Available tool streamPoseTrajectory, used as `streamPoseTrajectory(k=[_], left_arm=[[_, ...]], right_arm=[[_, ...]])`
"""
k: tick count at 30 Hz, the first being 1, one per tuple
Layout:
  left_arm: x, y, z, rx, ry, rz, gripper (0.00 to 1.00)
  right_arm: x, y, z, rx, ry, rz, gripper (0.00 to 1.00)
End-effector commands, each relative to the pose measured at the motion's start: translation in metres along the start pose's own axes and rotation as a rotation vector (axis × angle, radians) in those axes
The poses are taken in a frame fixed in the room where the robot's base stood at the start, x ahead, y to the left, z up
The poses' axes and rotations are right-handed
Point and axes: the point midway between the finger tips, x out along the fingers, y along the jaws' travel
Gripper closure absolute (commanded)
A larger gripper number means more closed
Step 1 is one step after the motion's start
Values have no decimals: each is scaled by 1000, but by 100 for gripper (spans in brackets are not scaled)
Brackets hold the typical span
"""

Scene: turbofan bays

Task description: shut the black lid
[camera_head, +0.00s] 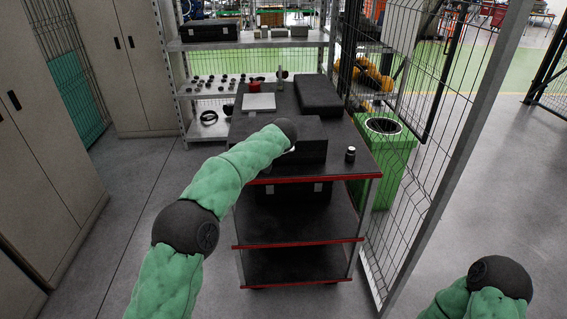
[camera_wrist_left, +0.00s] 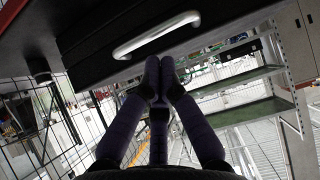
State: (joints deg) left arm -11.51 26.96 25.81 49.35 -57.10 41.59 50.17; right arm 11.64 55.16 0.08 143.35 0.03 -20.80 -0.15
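A black case (camera_head: 312,136) sits on top of the cart, partly hidden behind my left arm. In the left wrist view a broad black panel (camera_wrist_left: 95,45) with a silver bar handle (camera_wrist_left: 157,34) fills the top; it looks like part of this case. I cannot tell clearly which part is the lid or how far it is open. My left gripper (camera_wrist_left: 159,68) has its fingertips together just below the handle, close to the panel's edge; contact is unclear. Nothing shows between the fingers. In the head view the left gripper is hidden. My right arm shows at the lower right; its gripper is out of view.
The black cart (camera_head: 292,222) has red-edged shelves. Its top also holds a long black box (camera_head: 319,95), a pale flat item (camera_head: 259,102) and a small dark jar (camera_head: 350,154). A green bin (camera_head: 392,160) and mesh fence stand right. Floor at the left is clear.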

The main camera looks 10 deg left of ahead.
Motion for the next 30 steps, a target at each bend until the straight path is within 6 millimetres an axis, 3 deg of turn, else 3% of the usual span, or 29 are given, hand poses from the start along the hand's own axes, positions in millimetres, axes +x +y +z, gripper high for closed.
streamPoseTrajectory(k=[15,25,28,30], left_arm=[[-29,-1,60,0,5,1,100],[-32,0,85,7,-11,7,100],[-18,6,114,35,-69,33,100],[-5,11,147,62,-137,67,100]], right_arm=[[8,3,1,-1,-4,0,39],[9,3,1,-1,-4,0,39],[7,2,1,-1,-4,0,39],[6,2,2,-1,-4,0,39]])
